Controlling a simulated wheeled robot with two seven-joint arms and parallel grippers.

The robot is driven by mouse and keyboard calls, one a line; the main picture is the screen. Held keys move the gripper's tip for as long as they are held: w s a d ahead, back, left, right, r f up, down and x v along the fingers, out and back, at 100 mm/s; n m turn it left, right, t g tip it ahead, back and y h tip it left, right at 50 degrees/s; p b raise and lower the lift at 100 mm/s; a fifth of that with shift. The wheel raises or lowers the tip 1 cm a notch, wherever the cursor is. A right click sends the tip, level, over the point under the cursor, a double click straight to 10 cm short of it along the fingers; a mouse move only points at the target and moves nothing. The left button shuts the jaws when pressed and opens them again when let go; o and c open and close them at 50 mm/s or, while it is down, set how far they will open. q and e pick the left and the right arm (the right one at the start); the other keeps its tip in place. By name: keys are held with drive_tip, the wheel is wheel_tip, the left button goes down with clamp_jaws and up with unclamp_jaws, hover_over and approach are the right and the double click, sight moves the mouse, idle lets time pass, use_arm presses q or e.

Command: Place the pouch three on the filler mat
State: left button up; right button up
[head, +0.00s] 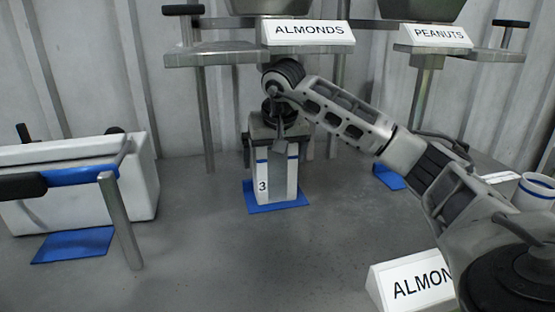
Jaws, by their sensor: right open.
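Pouch three (285,183) is a white and grey upright pouch with a blue band near its top and a "3" on its front. It stands on a blue mat (290,207) below the ALMONDS dispenser, and the mat's edges show around its base. My right gripper (277,153) is directly above the pouch, pointing down, with its jaws open. Its fingers are to either side of the pouch's top, and I cannot tell whether they touch it. My left gripper is not in view.
The ALMONDS (308,31) and PEANUTS (436,34) dispensers stand behind on metal posts. A white box-shaped machine (110,185) with a blue-gripped bar is at left, with a blue mat (73,245) before it. An ALMONDS sign (408,284) is at front right, a white cup (537,190) at far right.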

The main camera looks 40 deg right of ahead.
drive_tip(key=s+a, duration=0.3)
drive_tip(key=s, duration=0.2)
drive_tip(key=s+a+r+b, duration=0.1)
drive_tip(key=s+a, duration=0.2)
drive_tip(key=s, duration=0.3)
drive_tip(key=shift+r, duration=0.15)
